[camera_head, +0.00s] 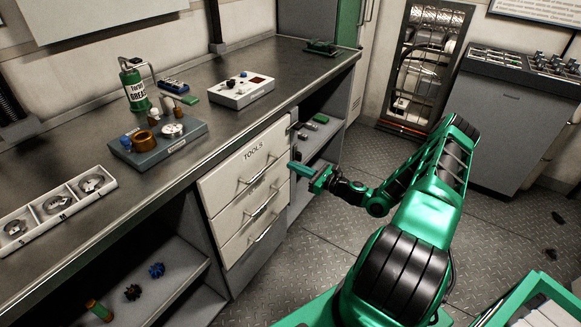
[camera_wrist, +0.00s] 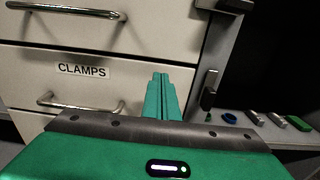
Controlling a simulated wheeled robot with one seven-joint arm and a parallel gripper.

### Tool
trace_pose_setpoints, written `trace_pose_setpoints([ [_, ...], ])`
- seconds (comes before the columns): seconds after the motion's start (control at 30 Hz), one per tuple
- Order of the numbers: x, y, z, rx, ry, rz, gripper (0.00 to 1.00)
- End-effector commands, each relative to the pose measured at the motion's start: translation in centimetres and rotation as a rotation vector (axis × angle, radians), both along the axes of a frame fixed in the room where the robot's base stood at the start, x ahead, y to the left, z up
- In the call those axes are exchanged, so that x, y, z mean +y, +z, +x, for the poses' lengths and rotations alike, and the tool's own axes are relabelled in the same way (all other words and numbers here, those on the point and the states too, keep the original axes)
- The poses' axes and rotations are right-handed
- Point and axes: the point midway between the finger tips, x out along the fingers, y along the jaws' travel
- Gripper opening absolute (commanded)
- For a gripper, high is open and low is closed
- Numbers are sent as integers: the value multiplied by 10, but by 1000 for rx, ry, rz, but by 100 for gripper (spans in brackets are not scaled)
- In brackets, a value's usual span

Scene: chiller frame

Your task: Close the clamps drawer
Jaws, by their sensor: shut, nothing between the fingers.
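The clamps drawer is a pale front with a CLAMPS label and a metal bar handle; in the wrist view its front (camera_wrist: 125,85) fills the left and middle. In the head view the middle drawer (camera_head: 238,213), under the TOOLS drawer (camera_head: 230,170), has a label too small to read. The drawer fronts look nearly flush; I cannot tell if a small gap remains. My gripper (camera_head: 295,169) is shut and empty by the right edge of the drawer stack. In the wrist view its fingertips (camera_wrist: 160,76) overlap the clamps front near its right side; contact is unclear.
The dark worktop (camera_head: 215,125) runs above the drawers, bearing a grease bottle (camera_head: 136,88), a white control box (camera_head: 242,92) and a white tray (camera_head: 57,203). Right of the drawers is an open shelf (camera_head: 318,137) with small parts. The floor (camera_head: 330,235) in front is clear.

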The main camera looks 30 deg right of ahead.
Motion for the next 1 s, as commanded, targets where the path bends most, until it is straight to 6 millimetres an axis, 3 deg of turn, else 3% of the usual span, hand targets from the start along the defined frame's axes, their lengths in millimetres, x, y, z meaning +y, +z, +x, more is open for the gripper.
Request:
trace_pose_setpoints([
  [0.3, -30, 0, -61, 3, -2, 1, 0],
  [0.5, -41, 0, -85, 2, -2, 1, 0],
  [0.87, -43, 0, -94, 3, 4, -1, 0],
  [1.0, -32, 3, -94, 15, 59, -62, 0],
])
